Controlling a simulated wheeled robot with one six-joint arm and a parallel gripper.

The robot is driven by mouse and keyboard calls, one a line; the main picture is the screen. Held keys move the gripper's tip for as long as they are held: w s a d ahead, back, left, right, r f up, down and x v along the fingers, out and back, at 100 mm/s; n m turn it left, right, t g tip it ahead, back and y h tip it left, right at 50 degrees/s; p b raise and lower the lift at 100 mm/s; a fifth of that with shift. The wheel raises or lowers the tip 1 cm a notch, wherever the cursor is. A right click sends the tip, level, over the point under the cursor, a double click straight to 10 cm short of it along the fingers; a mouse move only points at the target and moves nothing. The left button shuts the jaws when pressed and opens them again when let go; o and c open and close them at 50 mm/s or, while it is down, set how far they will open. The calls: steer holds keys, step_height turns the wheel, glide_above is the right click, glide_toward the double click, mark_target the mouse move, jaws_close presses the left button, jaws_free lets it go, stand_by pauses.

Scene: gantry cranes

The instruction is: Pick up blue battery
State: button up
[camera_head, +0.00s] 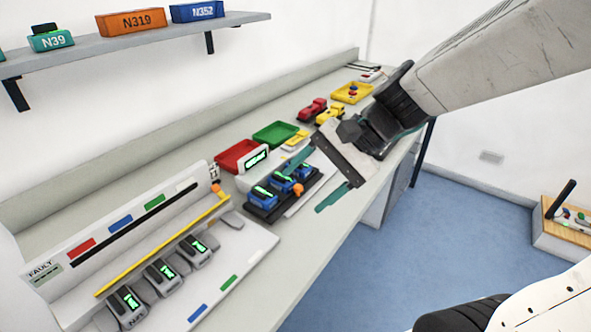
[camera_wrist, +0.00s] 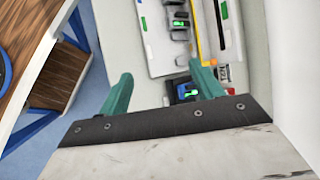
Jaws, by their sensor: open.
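Several blue batteries (camera_head: 262,196) with green-lit displays sit side by side in a black holder (camera_head: 263,215) on the bench in the head view. One blue battery (camera_wrist: 186,93) shows in the wrist view near the right finger, partly hidden by it. My gripper (camera_head: 316,179) has teal fingers, spread apart with nothing between them. It hangs above and to the right of the holder, apart from the batteries. In the wrist view my gripper (camera_wrist: 162,86) points over the bench edge, with floor showing beside the left finger.
Several grey batteries (camera_head: 163,274) sit in a white station with a yellow bar (camera_head: 165,244). A red tray (camera_head: 238,158), a green tray (camera_head: 275,134) and toy vehicles (camera_head: 312,109) stand farther back. A wall shelf (camera_head: 130,43) holds labelled boxes.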

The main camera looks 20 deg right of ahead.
steer(key=w+d+f+m+t+y, duration=0.1)
steer(key=w+f+m+t, duration=0.1)
steer(key=w+m, duration=0.35)
steer(key=w+d+f+m+t+y, duration=0.1)
steer(key=w+f+m+t, duration=0.2)
steer(key=w, duration=0.4)
steer(key=w+d+f+m+t+h, duration=0.1)
steer(key=w+d+f+m, duration=0.1)
steer(key=w+m, duration=0.1)
steer(key=w+d+f+m+t+h, duration=0.1)
steer(key=w+d+f+m+t, duration=0.1)
steer(key=w+d+f+m, duration=0.1)
steer(key=w+d+f+m+t, duration=0.1)
steer(key=w+d+f+m, duration=0.1)
steer(key=m, duration=0.3)
steer(key=shift+w+d+f+t+h, duration=0.3)
steer(key=shift+w+d+h, duration=0.1)
steer(key=shift+w+d, duration=0.15)
steer(key=shift+w+a+f, duration=0.2)
steer(key=shift+w+f, duration=0.1)
steer(key=shift+w, duration=0.2)
steer(key=shift+w+a+f, duration=0.2)
steer(key=shift+w+f, duration=0.1)
steer(key=shift+w, duration=0.15)
steer(key=x, duration=0.5)
steer(key=shift+w+a+f, duration=0.1)
steer(key=shift+a, duration=0.05)
steer(key=c, duration=1.2)
